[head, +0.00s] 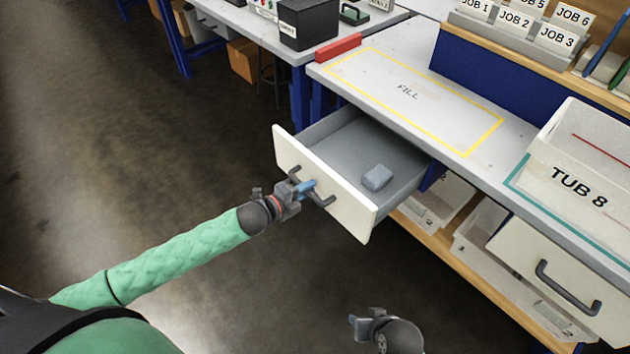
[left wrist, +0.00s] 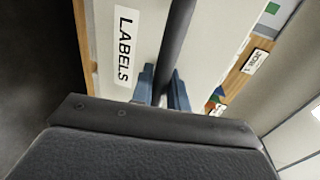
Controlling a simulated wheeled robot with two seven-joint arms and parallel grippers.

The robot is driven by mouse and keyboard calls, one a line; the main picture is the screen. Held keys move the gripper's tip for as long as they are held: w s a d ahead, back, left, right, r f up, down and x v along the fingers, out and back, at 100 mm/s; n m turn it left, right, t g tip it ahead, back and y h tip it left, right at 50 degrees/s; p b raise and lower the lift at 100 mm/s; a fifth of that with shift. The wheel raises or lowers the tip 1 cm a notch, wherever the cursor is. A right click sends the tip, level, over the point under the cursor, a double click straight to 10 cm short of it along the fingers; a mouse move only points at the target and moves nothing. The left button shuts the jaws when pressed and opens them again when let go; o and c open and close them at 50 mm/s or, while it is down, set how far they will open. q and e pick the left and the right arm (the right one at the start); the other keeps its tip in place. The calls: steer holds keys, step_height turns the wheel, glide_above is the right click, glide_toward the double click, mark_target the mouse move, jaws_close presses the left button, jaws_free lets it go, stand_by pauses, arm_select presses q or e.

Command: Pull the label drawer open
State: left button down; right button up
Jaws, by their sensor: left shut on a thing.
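The label drawer (head: 352,215) stands well out from under the bench, with its grey inside showing in the head view. A small grey-blue block (head: 377,178) lies in it. My left gripper (head: 308,187) is shut on the dark bar handle (head: 325,201) of the drawer's pale front. In the left wrist view the blue fingertips (left wrist: 162,88) sit on both sides of the handle (left wrist: 177,45), beside a "LABELS" tag (left wrist: 125,45) on the front. My right gripper (head: 354,320) is low in the head view, away from the drawer; its jaw opening is unclear.
The bench top has a yellow "FILL" outline (head: 370,50) and a red block (head: 338,47) at its corner. A white tub marked "TUB 8" (head: 580,178) stands at the right. A second, closed drawer (head: 540,262) is below it. Floor (head: 190,160) is free at left.

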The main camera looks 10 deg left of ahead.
arm_select(q)
steer(key=shift+s+a, duration=0.2)
arm_select(e)
steer(key=shift+r, duration=0.25)
arm_select(q)
steer(key=c, duration=1.4)
jaws_free()
arm_select(e)
steer(key=shift+s, duration=0.1)
